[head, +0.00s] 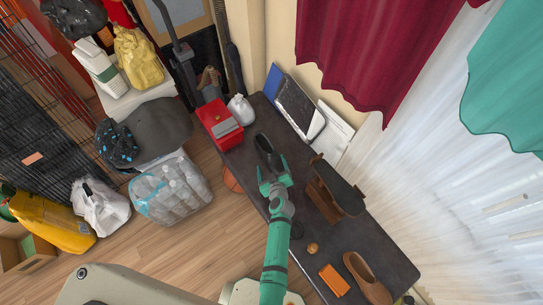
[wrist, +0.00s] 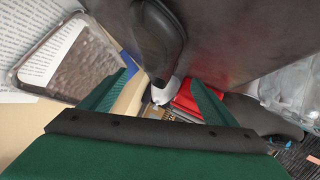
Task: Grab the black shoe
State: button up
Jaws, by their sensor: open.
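The black shoe (head: 265,152) lies on the dark table (head: 300,243), toward its far end. My gripper (head: 274,176) is at the near end of the shoe, with its fingers apart. In the wrist view, the black shoe (wrist: 158,42) is at the top middle, beyond the open fingertips (wrist: 160,84) and roughly centred between them. Nothing shows in the jaws. The gap in height between the fingers and the shoe cannot be told.
A red box (head: 220,125) and a white bag (head: 240,108) stand beyond the shoe. A wooden piece with a dark top (head: 338,190) is to its right. A brown shoe (head: 367,277), an orange item (head: 334,280) and a small round object (head: 313,248) lie nearer.

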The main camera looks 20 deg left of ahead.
aim_at(270, 158)
jog(key=shift+f+x, duration=0.25)
jog(key=shift+x, duration=3.3)
jog(key=shift+s+d, duration=0.1)
jog(key=c, duration=1.3)
